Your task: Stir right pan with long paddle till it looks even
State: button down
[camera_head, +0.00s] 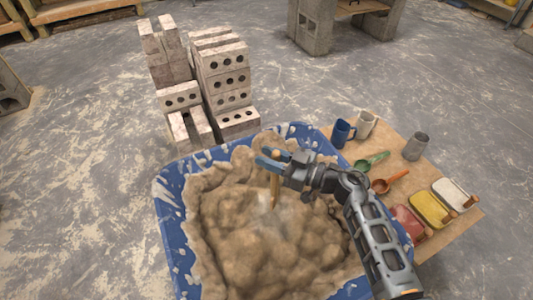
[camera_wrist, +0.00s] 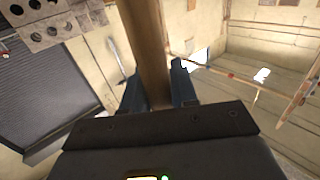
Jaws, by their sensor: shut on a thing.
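A large blue tub (camera_head: 172,222) full of lumpy brown mortar (camera_head: 250,240) stands in front of me; it is the only pan in view. My gripper (camera_head: 271,158) is over the far part of the tub. It is shut on a wooden paddle (camera_head: 275,188), whose shaft points down into the mortar. The paddle's lower end is hidden in the mix. In the wrist view the wooden shaft (camera_wrist: 147,45) stands between the blue fingers of my gripper (camera_wrist: 158,90). The mortar surface is uneven, with a paler patch near the paddle.
A board (camera_head: 455,222) right of the tub holds a blue mug (camera_head: 342,133), other cups (camera_head: 415,146), green (camera_head: 371,161) and orange scoops (camera_head: 389,182), and yellow (camera_head: 430,209), white (camera_head: 455,194) and red containers (camera_head: 407,222). Stacked bricks (camera_head: 222,75) stand behind the tub. Floor at left is clear.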

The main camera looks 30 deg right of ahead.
notch_tip(320, 180, down, 18)
jog(key=n+g+y+b, duration=0.1)
jog(key=b, duration=1.2)
jog(key=shift+w+a+r, duration=0.2)
jog(key=shift+w, duration=0.2)
dwell(0.7)
dwell(0.4)
